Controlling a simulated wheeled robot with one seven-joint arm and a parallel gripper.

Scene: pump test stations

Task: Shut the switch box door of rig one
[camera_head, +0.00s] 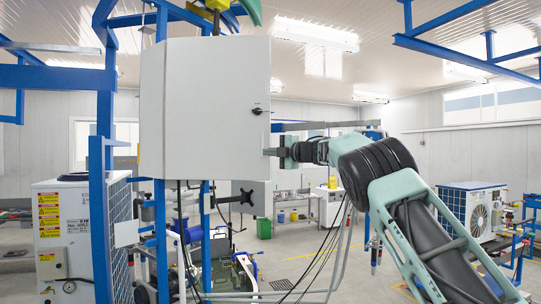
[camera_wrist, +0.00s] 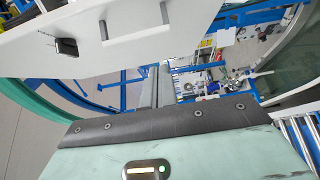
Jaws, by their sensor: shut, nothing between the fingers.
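The switch box (camera_head: 152,110) is a pale grey cabinet on the blue frame, left of centre in the head view. Its broad door panel (camera_head: 215,105) has a black handle (camera_head: 257,111) near the right edge. I cannot tell whether a gap is left between door and box. My gripper (camera_head: 268,152) is shut and empty, with its fingertips at the panel's lower right edge; contact is unclear. In the wrist view, the shut fingers (camera_wrist: 155,84) reach towards a pale panel (camera_wrist: 180,45) with a black handle (camera_wrist: 66,47).
Blue posts (camera_head: 104,190) stand left of the box. A black bracket with a grey plate (camera_head: 250,198) and dark cables hang below it. White outdoor units stand at left (camera_head: 60,240) and right (camera_head: 470,210). Open floor (camera_head: 290,250) shows behind, below my arm.

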